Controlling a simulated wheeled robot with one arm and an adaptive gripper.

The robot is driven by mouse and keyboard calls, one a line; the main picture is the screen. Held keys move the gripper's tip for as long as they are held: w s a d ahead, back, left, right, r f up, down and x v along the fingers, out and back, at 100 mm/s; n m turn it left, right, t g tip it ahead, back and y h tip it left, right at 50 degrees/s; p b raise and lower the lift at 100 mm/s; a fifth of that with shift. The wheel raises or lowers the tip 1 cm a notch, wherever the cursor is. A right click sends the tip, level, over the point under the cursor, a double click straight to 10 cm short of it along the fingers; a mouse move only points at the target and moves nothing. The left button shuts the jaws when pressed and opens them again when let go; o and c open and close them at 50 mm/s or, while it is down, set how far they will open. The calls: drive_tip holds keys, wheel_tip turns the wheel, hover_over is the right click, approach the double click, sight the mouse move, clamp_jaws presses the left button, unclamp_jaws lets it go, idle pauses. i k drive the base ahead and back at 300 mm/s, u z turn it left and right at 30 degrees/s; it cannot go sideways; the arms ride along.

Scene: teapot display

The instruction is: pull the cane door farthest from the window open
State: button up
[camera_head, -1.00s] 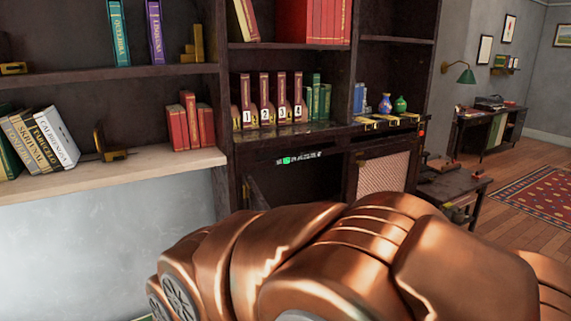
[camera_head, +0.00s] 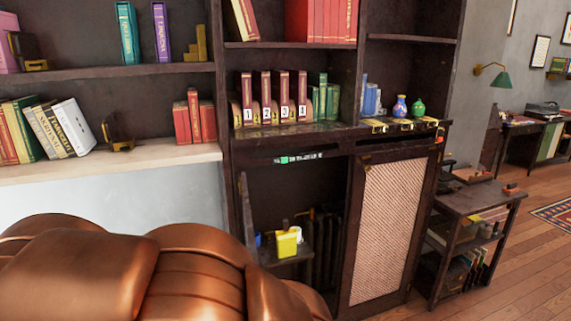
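A cane door (camera_head: 386,230) with a pale woven panel in a dark wood frame fills the right bay of the low cabinet. It looks shut or nearly so; I cannot tell if it is slightly ajar. The bay to its left stands open, with a narrow dark panel (camera_head: 247,217) seen almost edge-on at its left side, perhaps another door. No window is in view. My gripper is not in view.
Inside the open bay, a yellow container (camera_head: 287,244) sits on a small shelf. A low dark side table (camera_head: 470,200) stands right of the cane door. Books and small vases (camera_head: 400,106) fill the shelves above. Wooden floor (camera_head: 490,290) shows at the lower right.

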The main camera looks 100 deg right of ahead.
sight(391, 189)
drive_tip(key=u, duration=0.25)
drive_tip(key=k, duration=1.55)
drive_tip(key=z, duration=2.3)
